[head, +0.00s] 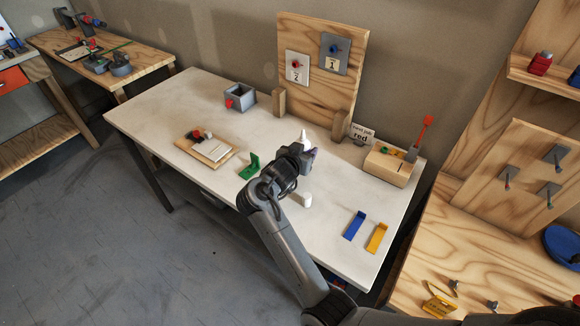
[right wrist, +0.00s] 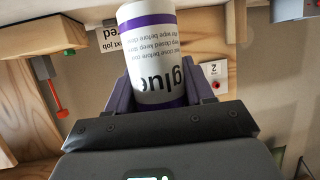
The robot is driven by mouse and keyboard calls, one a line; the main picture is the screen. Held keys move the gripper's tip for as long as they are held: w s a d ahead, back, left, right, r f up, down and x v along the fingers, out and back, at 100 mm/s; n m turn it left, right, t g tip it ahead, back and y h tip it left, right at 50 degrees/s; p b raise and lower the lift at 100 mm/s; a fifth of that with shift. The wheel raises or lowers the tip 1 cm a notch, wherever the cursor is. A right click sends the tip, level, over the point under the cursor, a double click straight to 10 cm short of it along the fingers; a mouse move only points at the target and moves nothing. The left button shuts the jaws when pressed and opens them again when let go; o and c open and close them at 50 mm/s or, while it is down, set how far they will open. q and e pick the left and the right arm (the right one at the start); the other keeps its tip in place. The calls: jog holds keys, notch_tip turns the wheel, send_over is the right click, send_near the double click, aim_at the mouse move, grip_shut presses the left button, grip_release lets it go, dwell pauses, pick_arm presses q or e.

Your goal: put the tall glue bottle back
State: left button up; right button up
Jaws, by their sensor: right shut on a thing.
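The glue bottle (right wrist: 150,55) is white with purple bands and the word "glue". In the right wrist view it fills the space between my right gripper's purple fingers (right wrist: 163,90). My right gripper (head: 307,155) is shut on it, over the right-middle of the white table. In the head view a white pointed tip (head: 304,137) stands above the gripper, while the wrist and fingers hide most of the bottle. A short white piece (head: 300,200) shows below the gripper; I cannot tell what it is. My left gripper is not in view.
On the white table (head: 150,112) are a grey bin (head: 240,97), a notepad tray (head: 207,149), a green bracket (head: 250,167), a wooden block (head: 390,165), and blue (head: 355,225) and yellow (head: 377,238) brackets. A wooden board (head: 318,45) with cards stands behind. The table's left part is clear.

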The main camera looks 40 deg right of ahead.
jog(key=shift+w+a+f+b, duration=0.4)
jog(key=shift+w+f, duration=0.3)
jog(key=shift+f, duration=0.45)
jog(key=shift+w+a+f+b, duration=0.25)
jog(key=shift+w+f+b, duration=0.35)
jog(key=shift+f, duration=0.5)
jog(key=shift+w+a+f+b, duration=0.35)
jog(key=shift+w+f, duration=0.4)
jog(key=shift+f, duration=0.4)
jog(key=shift+f, duration=0.15)
jog(key=o, duration=1.1)
